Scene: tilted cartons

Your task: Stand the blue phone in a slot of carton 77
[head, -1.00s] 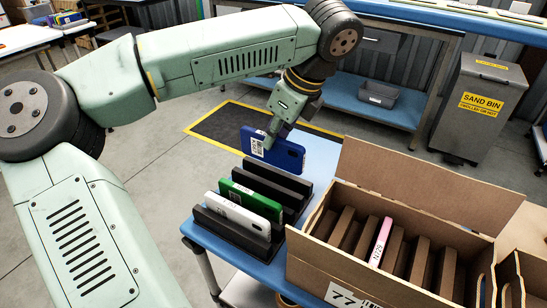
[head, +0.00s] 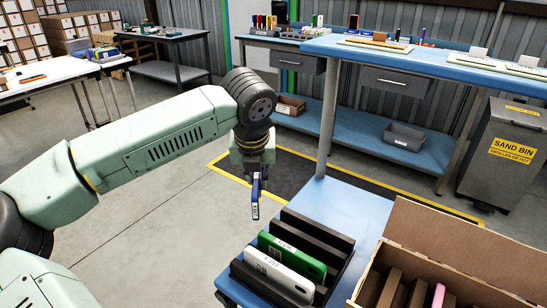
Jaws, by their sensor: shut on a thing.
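The blue phone (head: 255,199) hangs from my gripper (head: 258,180), shut on its upper part, and is seen nearly edge-on. It is in the air left of and beyond the black rack, clear of it. Carton 77 (head: 480,266) stands at the lower right with its flap up; its number is out of frame now. It is tilted, with brown dividers (head: 390,288) forming slots. A pink phone (head: 438,295) stands in one slot. The lower part of the carton is cut off by the frame.
The black rack (head: 322,238) on the blue table (head: 335,200) holds a green phone (head: 292,255) and a white phone (head: 275,275). A grey sand bin (head: 505,150) and a blue workbench (head: 400,60) stand behind. Floor left of the table is open.

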